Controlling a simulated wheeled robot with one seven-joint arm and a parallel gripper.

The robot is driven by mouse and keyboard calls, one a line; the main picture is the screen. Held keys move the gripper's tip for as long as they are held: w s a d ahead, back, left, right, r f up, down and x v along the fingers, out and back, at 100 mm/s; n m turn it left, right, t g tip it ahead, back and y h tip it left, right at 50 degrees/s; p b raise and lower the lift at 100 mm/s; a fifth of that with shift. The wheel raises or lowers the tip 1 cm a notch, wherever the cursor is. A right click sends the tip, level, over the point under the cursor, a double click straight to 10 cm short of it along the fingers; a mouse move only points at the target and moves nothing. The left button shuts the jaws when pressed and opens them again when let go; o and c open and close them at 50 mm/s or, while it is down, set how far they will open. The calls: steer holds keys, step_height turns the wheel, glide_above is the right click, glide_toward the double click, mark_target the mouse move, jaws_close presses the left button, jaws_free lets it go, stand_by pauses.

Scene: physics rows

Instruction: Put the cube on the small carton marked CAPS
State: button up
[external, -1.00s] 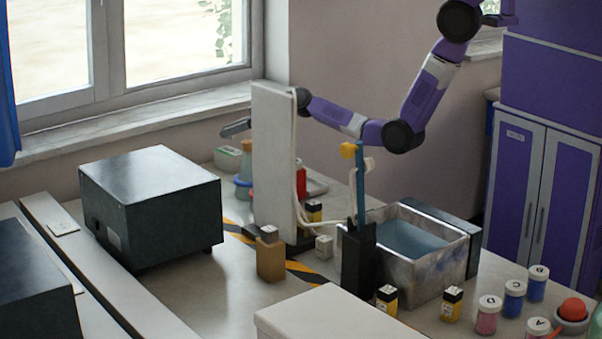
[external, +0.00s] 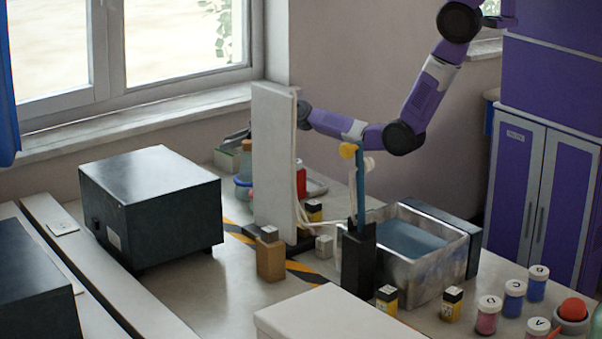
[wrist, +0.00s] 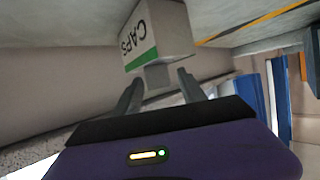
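The small carton marked CAPS (wrist: 158,32), white with a green band, shows in the wrist view with the table surface towards the top of the picture. It also shows left of the tall white panel in the external view (external: 227,161). A small grey cube (wrist: 157,76) sits against the carton's face nearest my gripper. My gripper (wrist: 160,78) has its two fingers either side of the cube; they look spread, with a gap at the right finger. In the external view the panel hides most of my gripper, and I cannot make out this cube there.
The tall white panel (external: 272,165) stands in front of my gripper. Nearby are a post with a yellow top (external: 359,200), a metal tub (external: 430,278), a wooden block with a grey cube on it (external: 270,260), and another pale cube (external: 324,247). A dark box (external: 150,205) stands left.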

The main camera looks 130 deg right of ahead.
steer(key=shift+r+p, duration=0.25)
steer(key=shift+p, duration=0.05)
steer(key=shift+s+a, duration=0.25)
steer(key=v, duration=1.1)
steer(key=shift+b, duration=0.4)
steer(key=shift+s+r, duration=0.1)
steer(key=shift+r, duration=0.05)
